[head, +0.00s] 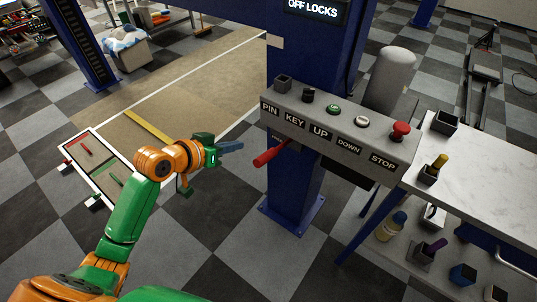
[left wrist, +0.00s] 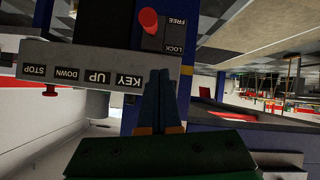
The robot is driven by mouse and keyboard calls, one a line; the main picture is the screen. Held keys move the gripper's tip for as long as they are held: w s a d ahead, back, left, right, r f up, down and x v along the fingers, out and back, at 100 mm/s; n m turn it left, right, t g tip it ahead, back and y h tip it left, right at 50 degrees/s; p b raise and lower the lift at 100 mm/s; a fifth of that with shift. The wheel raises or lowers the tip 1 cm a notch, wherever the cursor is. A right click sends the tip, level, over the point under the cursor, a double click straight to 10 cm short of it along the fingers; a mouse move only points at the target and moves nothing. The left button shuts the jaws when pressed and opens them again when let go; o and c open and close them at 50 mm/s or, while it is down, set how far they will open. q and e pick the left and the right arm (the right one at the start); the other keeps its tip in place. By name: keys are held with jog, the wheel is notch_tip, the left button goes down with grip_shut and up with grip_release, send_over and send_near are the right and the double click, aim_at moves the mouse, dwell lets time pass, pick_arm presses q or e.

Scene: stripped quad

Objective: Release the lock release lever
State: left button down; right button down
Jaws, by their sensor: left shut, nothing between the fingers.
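The lock release lever has a red grip (head: 268,155) and sticks out from the blue post, below the grey control box. In the left wrist view, which is upside down, the red grip (left wrist: 148,21) points towards the camera beside a plate marked FREE and LOCK (left wrist: 178,30). I cannot tell for sure which mark it stands at. My left gripper (head: 240,146) is shut and empty, just left of the red grip in the head view, seemingly apart from it. Its closed fingers also show in the left wrist view (left wrist: 160,76). My right gripper is not in view.
The control box (head: 340,139) carries PIN, KEY, UP, DOWN and STOP controls, including a red STOP button (head: 400,131). The blue post (head: 290,195) stands on the checkered floor. A white-topped workbench (head: 490,165) is at the right. A framed tray (head: 75,150) lies at the left.

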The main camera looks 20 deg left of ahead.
pick_arm(q)
jog(key=shift+s+d+r+m, duration=0.1)
jog(key=shift+d+r+m, duration=0.3)
jog(key=shift+r, duration=0.35)
jog(key=w+d+f, duration=0.1)
jog(key=w+f, duration=0.1)
jog(key=w+d+f, duration=0.1)
jog(key=w+f, duration=0.1)
jog(key=f, duration=0.1)
jog(key=w+d+f, duration=0.1)
jog(key=w+f, duration=0.2)
jog(key=shift+d+f+p, duration=0.1)
jog(key=shift+d+p, duration=0.25)
jog(key=shift+d, duration=0.05)
jog(key=shift+s+f, duration=0.3)
jog(key=shift+f, duration=0.05)
jog(key=shift+w, duration=0.1)
